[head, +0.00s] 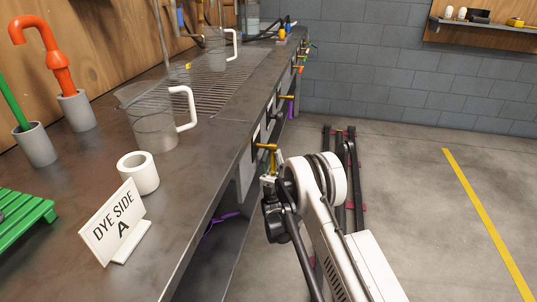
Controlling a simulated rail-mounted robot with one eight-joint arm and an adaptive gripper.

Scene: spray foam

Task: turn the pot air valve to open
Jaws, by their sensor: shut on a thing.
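A yellow-handled valve (266,147) stands out from the front face of the bench, near the middle of the view. I take it as the pot air valve, though no label on it can be read. My gripper (269,181) is right at this valve, just under its crosswise yellow handle, and is shut on it. My gripper's fingers and wrist hide the lower part of the valve. The exact grip and whether the valve is open or closed cannot be made out.
More small valves (287,97) line the bench front farther back. The dark bench (195,205) carries clear pitchers (152,122), a white roll (138,174), a "DYE SIDE A" sign (115,222) and a green rack (22,215). Open concrete floor (420,200) lies to the right.

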